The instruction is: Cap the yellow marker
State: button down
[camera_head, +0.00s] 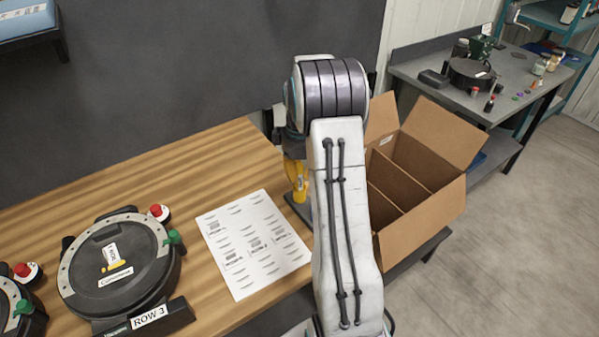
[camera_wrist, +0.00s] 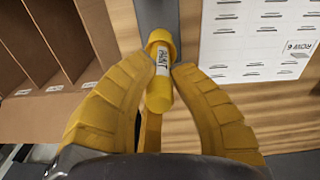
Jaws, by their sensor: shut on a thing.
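The yellow marker (camera_wrist: 160,90), with a white printed label, stands between the fingers of my gripper (camera_wrist: 164,66) in the wrist view. The yellow fingers close on it from both sides. A wider yellow piece (camera_wrist: 160,37) sits at the marker's far end; I cannot tell whether it is the cap or part of the body. In the head view my gripper (camera_head: 296,178) is a small yellow patch at the bench's right end, above a dark flat surface, mostly hidden by my arm. The marker cannot be made out there.
A printed label sheet (camera_head: 254,244) lies on the wooden bench (camera_head: 190,172) left of my arm. A round black seed meter (camera_head: 118,266) sits further left. An open divided cardboard box (camera_head: 432,214) stands close on the right. A grey side table (camera_head: 530,72) is behind.

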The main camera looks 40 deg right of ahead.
jog(key=c, duration=1.1)
grip_release()
jog(key=shift+c, duration=0.2)
jog(key=r, duration=1.2)
jog(key=shift+s+a, duration=0.1)
jog(key=shift+s, duration=0.1)
